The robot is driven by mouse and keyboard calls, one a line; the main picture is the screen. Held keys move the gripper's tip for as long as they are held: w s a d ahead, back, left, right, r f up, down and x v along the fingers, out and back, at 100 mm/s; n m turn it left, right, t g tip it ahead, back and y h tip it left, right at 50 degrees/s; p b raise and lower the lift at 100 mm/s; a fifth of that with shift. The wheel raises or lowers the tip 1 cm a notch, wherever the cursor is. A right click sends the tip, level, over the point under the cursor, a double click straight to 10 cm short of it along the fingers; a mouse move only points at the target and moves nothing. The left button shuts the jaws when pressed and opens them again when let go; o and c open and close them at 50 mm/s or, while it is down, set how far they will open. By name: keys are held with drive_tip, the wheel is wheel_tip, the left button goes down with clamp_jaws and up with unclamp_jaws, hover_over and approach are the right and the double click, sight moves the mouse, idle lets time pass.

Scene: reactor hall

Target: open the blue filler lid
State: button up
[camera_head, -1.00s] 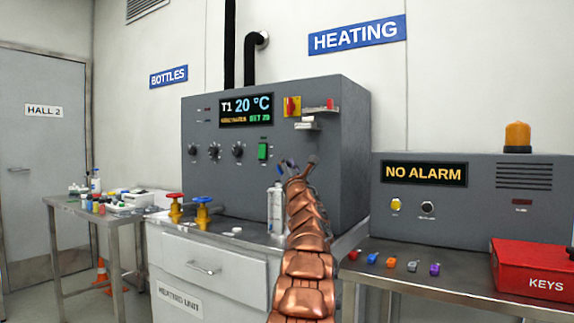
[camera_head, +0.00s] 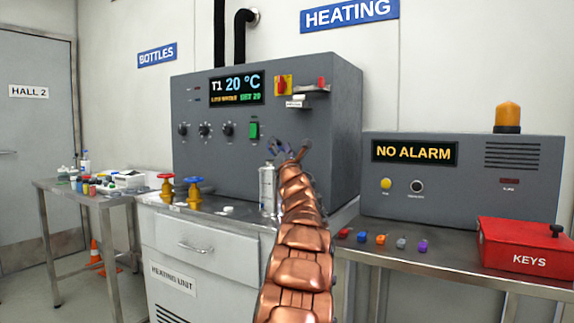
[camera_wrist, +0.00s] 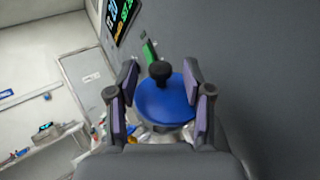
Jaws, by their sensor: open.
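The blue filler lid (camera_wrist: 166,104) is a round blue disc with a black knob (camera_wrist: 160,71) on it, seen in the wrist view. It looks closed, though its underside and rim are partly hidden. My gripper (camera_wrist: 162,88) is open, with one finger pair on each side of the lid and the knob between them. I cannot tell whether any finger touches it. In the head view my gripper (camera_head: 288,150) is small, in front of the grey heating unit (camera_head: 330,130).
A silver canister (camera_head: 267,188) stands just left of my arm. Red (camera_head: 166,179) and blue (camera_head: 194,185) valve handles stand further left on the metal top. On the right are the alarm box (camera_head: 460,175), a red key box (camera_head: 525,248) and several small coloured items.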

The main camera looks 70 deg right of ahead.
drive_tip(key=v, duration=0.9)
drive_tip(key=shift+s+a, duration=0.15)
drive_tip(key=shift+s, duration=0.05)
drive_tip(key=shift+f, duration=0.1)
